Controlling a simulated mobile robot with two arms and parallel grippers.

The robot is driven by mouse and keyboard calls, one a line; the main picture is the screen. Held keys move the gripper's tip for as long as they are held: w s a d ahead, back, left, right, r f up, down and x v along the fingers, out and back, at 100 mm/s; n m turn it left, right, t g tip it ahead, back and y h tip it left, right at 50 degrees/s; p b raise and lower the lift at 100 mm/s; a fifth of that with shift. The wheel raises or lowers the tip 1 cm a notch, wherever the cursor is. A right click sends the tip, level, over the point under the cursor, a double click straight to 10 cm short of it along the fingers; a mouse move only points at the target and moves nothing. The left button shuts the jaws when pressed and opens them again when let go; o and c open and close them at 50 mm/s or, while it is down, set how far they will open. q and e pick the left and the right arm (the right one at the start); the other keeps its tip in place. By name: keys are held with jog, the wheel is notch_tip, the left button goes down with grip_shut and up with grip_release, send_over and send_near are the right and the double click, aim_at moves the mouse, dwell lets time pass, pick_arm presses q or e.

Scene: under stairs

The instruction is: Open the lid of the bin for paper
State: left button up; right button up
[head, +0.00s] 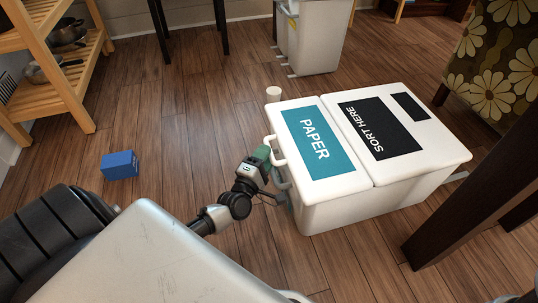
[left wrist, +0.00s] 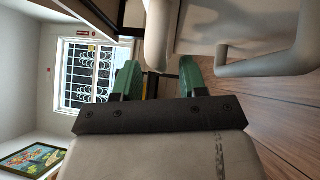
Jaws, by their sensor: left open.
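The bin for paper (head: 312,213) is the left half of a low white double bin on the wood floor. Its white lid with a teal PAPER label (head: 313,143) lies flat and shut. A white loop handle (head: 274,151) sticks out from the lid's left edge. My left gripper (head: 263,153) has green fingers and is open right beside this handle. In the left wrist view its fingers (left wrist: 158,78) are apart, with white handle parts (left wrist: 159,32) just beyond them; I cannot tell whether they touch. My right gripper is not in view.
The SORT HERE lid (head: 375,128) adjoins on the right. A blue box (head: 120,165) lies on the floor at left, near a wooden shelf (head: 62,75). A white cylinder (head: 273,94) stands behind the bin. A dark wooden post (head: 480,195) is at right.

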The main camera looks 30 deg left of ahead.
pick_arm(q)
jog(key=shift+w+a+r, duration=0.1)
jog(key=shift+w+r, duration=0.1)
jog(key=shift+w, duration=0.95)
grip_shut()
dwell(0.6)
